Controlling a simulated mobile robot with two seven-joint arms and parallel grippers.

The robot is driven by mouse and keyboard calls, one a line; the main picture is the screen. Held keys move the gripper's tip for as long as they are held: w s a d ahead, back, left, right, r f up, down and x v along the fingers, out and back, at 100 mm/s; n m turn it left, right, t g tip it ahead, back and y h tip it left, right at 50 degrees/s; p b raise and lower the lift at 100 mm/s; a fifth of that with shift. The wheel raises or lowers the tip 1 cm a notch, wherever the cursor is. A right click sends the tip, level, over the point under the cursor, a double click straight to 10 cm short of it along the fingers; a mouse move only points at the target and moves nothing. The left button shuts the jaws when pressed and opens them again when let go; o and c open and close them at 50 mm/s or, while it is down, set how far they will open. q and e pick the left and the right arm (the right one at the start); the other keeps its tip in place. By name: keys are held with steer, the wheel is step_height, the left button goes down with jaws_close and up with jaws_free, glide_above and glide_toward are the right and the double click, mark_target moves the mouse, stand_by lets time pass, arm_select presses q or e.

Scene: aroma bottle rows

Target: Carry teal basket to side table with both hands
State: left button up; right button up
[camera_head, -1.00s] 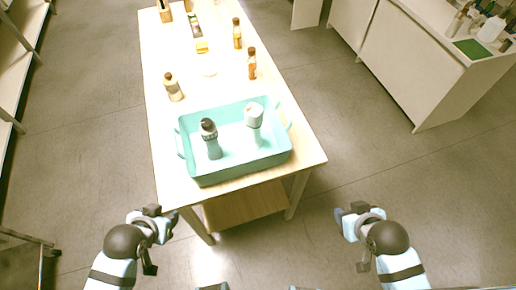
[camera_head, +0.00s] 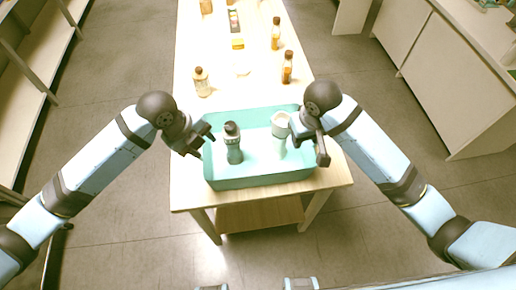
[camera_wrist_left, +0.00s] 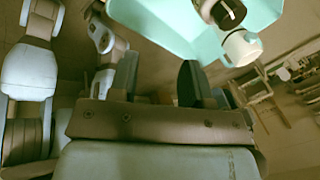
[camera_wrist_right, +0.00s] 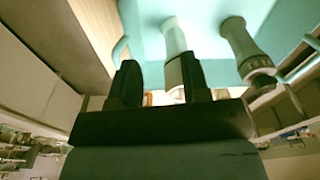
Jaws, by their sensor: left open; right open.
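The teal basket (camera_head: 262,180) stands on the near end of the wooden table (camera_head: 190,195). It holds a dark-capped bottle (camera_head: 233,146) and a white-topped bottle (camera_head: 279,142), both upright. My left gripper (camera_head: 204,138) is open and empty at the basket's left end. In the left wrist view the basket (camera_wrist_left: 165,22) lies beyond its parted fingers. My right gripper (camera_head: 309,143) is open over the basket's right end and covers part of the rim. In the right wrist view a teal handle (camera_wrist_right: 120,48) shows beside the fingers, not between them.
A pale bottle (camera_head: 202,82) and two amber bottles (camera_head: 287,67) (camera_head: 276,33) stand farther back on the table. A cabinet (camera_head: 440,70) is at the right and shelving (camera_head: 40,60) at the left. Floor is free on both sides.

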arm_select(q)
steer(key=w+a+r+m+g+y, duration=0.1)
steer(key=w+a+r+m, duration=0.2)
steer(key=w+a+m, duration=0.3)
steer(key=w+m, duration=0.1)
steer(key=w, duration=0.1)
steer(key=shift+w+a+r+y, duration=0.2)
steer(key=shift+w+a+y, duration=0.15)
steer(key=shift+a+y, duration=0.05)
arm_select(e)
steer(key=w+d+r+m+h, duration=0.1)
steer(key=w+d+r+h, duration=0.1)
steer(key=w+r, duration=0.3)
steer(key=w+d, duration=0.1)
steer(key=w, duration=0.2)
steer(key=shift+w+d+m+g+h, duration=0.25)
steer(key=shift+d+m+g+h, duration=0.15)
steer(key=shift+f, duration=0.1)
arm_select(q)
steer(key=d+f, duration=0.1)
steer(key=f, duration=0.8)
steer(key=d+f, duration=0.1)
steer(key=f, duration=0.3)
steer(key=shift+d+f, duration=0.25)
steer(key=shift+d, duration=0.05)
arm_select(e)
steer(key=x, duration=1.3)
steer(key=shift+f, duration=0.4)
